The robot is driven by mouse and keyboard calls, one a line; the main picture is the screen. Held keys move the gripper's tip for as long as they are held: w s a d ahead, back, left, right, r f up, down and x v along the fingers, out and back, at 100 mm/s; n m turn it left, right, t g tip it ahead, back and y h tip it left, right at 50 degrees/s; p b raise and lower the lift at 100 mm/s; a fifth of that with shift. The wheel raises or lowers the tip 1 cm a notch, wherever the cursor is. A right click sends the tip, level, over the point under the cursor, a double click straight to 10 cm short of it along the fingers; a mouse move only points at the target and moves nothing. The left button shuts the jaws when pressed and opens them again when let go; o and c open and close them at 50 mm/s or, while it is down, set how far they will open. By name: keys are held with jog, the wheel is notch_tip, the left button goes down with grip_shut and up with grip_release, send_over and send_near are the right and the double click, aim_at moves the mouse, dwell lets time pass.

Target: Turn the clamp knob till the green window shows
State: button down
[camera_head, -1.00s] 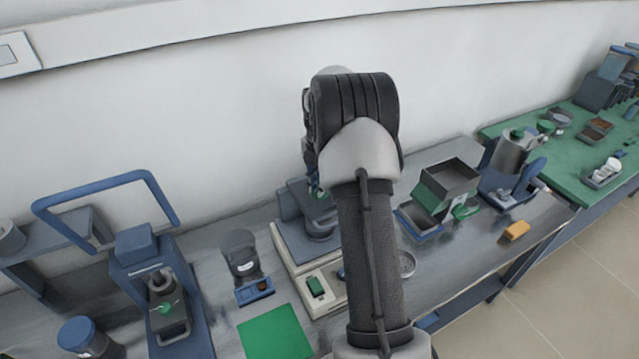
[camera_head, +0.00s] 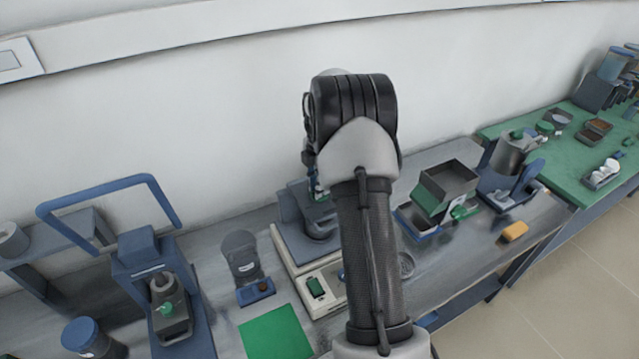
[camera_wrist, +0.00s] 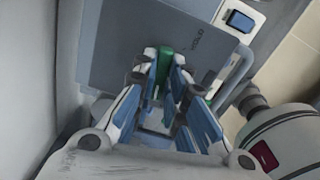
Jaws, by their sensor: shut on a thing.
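In the wrist view, my gripper (camera_wrist: 164,78) has its fingers closed on a narrow green piece (camera_wrist: 165,62), which looks like the clamp knob. The grey plate behind it bears the word "HOLD" (camera_wrist: 197,40). In the head view, my arm hides most of the gripper and the knob. A grey stand (camera_head: 294,206) shows just left of the arm, over a pale bench unit with a green display (camera_head: 315,287). I cannot make out a green window on the clamp, nor how far the knob is turned.
A blue-framed device (camera_head: 140,262) stands on the left. A dark container (camera_head: 240,252) and a green mat (camera_head: 275,333) lie nearer the arm. A grey open box (camera_head: 450,182) and an orange block (camera_head: 514,231) are on the right. The bench front there is fairly clear.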

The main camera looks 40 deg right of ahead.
jog(key=m+p, duration=0.1)
jog(key=m, duration=0.4)
jog(key=shift+m, duration=0.3)
jog(key=m+p, duration=0.1)
jog(key=m, duration=1.3)
jog(key=shift+p, duration=0.3)
jog(key=m, duration=1.5)
jog(key=shift+a, duration=0.1)
jog(key=shift+m, duration=2.3)
